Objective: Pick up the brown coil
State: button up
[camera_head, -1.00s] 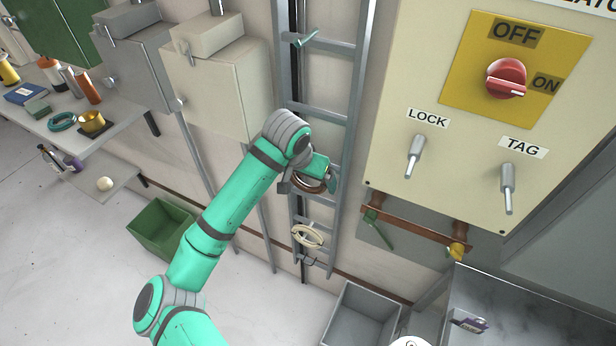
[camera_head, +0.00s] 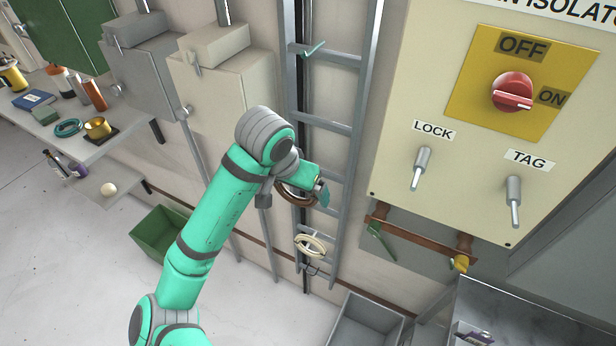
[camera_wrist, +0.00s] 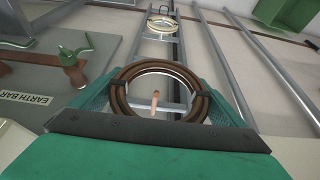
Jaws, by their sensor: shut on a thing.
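The brown coil (camera_wrist: 122,93) is a round bundle of brown cable with dark ties, seen large in the wrist view between my gripper's fingers. My gripper (camera_wrist: 160,105) is shut on it, with a finger at each side of the ring. A copper-coloured peg (camera_wrist: 155,100) shows through the middle of the ring; I cannot tell if the coil touches it. In the head view the coil (camera_head: 293,196) is partly hidden behind my gripper (camera_head: 318,190), in front of the ladder-like rack.
The grey ladder rack (camera_head: 335,125) runs up the wall, with a cream coil (camera_head: 310,245) hanging lower on it. The isolator box (camera_head: 400,150) stands to the right. A grey bin (camera_head: 365,325) and a green bin (camera_head: 155,235) are below. A bench (camera_head: 90,140) with small items is at left.

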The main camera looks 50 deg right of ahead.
jog(key=s+a, duration=0.3)
jog(key=a, duration=0.9)
jog(key=shift+s+a, duration=0.15)
jog(key=shift+s, duration=0.25)
jog(key=shift+w, duration=0.1)
